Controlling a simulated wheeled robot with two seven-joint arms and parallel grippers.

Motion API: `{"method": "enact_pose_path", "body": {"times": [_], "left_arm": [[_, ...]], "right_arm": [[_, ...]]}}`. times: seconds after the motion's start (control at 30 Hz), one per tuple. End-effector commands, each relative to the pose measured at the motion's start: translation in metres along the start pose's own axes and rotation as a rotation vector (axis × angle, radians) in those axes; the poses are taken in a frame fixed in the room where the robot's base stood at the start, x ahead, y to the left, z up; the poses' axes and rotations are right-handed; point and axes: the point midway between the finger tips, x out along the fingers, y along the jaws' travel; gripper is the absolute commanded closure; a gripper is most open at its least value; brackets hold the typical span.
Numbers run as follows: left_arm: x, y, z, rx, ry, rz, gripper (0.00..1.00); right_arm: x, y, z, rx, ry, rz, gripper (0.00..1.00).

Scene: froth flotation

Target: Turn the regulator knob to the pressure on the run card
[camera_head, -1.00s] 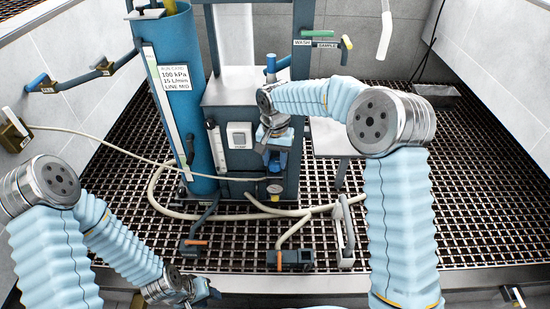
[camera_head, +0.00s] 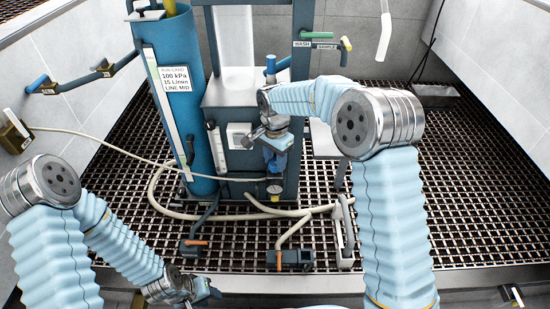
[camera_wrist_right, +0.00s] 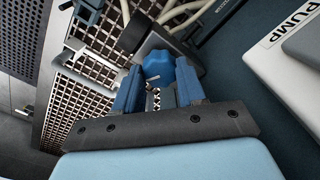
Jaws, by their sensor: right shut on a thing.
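The run card (camera_head: 174,79) on the tall blue column reads 100 kPa, 15 L/min, LINE MID. My right gripper (camera_head: 276,161) reaches down at the front of the dark cabinet, just above a round pressure gauge (camera_head: 274,189). In the right wrist view, the gripper (camera_wrist_right: 158,84) has its two blue fingers on either side of the blue lobed regulator knob (camera_wrist_right: 158,64) and is shut on it. In the head view the gripper hides the knob. The gauge reading is too small to tell. My left gripper (camera_head: 205,291) is low at the front, away from the knob; its jaw opening is unclear.
A white pump switch (camera_head: 240,135) is on the cabinet, and its PUMP label (camera_wrist_right: 291,22) is close beside the gripper in the wrist view. Pale hoses (camera_head: 160,205) and small valves with orange handles (camera_head: 195,243) lie on the grating. The right grating is mostly clear.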

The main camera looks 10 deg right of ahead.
Motion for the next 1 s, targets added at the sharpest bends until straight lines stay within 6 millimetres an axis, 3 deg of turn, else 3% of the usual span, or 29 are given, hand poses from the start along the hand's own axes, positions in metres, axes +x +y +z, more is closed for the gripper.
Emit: {"method": "enact_pose_path", "body": {"times": [0.3,0.33,0.5,0.8,1.0], "left_arm": [[0.0,0.0,0.0,0.0,0.0,0.0,0.61],[0.0,0.0,0.0,0.0,0.0,0.0,0.61],[0.0,0.0,0.0,0.0,0.0,0.0,0.61],[0.0,0.0,0.0,0.0,0.0,0.0,0.61],[-0.004,0.002,0.001,0.001,-0.002,0.001,0.61]], "right_arm": [[-0.001,-0.001,-0.001,0.001,0.002,-0.004,0.91],[-0.001,-0.001,-0.001,0.0,0.002,-0.004,0.57],[-0.001,-0.001,-0.001,0.0,0.002,-0.003,0.35],[-0.003,0.0,0.0,0.0,0.001,-0.001,0.35],[-0.035,-0.001,-0.001,-0.001,0.003,-0.005,0.35]]}}
